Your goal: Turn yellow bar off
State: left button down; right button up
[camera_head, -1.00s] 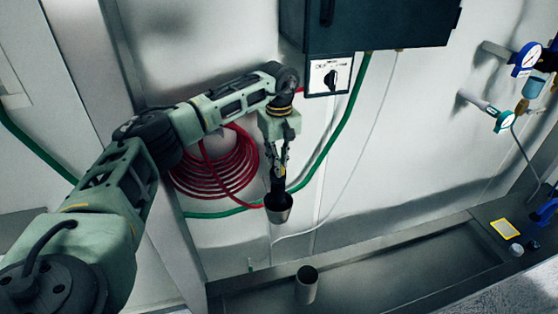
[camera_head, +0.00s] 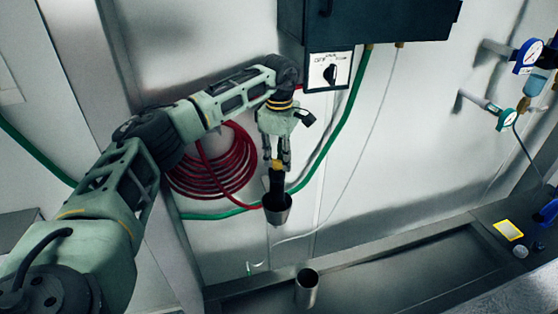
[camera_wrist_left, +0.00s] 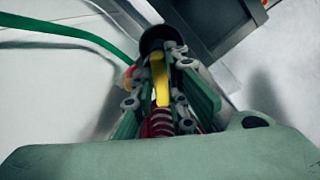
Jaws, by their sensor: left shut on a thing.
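The yellow bar (camera_head: 277,164) shows between the fingertips of my left gripper (camera_head: 277,158) in the head view. In the left wrist view the yellow bar (camera_wrist_left: 160,80) runs lengthwise between the two fingers of my left gripper (camera_wrist_left: 161,72), which is shut on it. Below the bar in the head view is a black shaft (camera_head: 276,184) that goes down into a metal cup (camera_head: 277,212). A round black end (camera_wrist_left: 158,38) shows beyond the bar in the wrist view. The fingers partly hide the bar. My right gripper is not in view.
A red hose coil (camera_head: 214,168) and a green hose (camera_head: 345,130) hang on the wall close to my left arm. A dark cabinet (camera_head: 385,22) with a rotary switch (camera_head: 330,72) is above. A second metal cup (camera_head: 306,290) stands by the trough (camera_head: 400,270).

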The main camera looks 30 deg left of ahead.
pick_arm(q)
jog(key=n, duration=0.4)
jog(key=shift+w+a+n+b, duration=0.1)
jog(key=shift+w+n+b, duration=0.05)
jog(key=shift+n+b, duration=0.25)
dwell(0.4)
jog(key=c, duration=1.7)
grip_release()
jog(key=shift+c, duration=0.2)
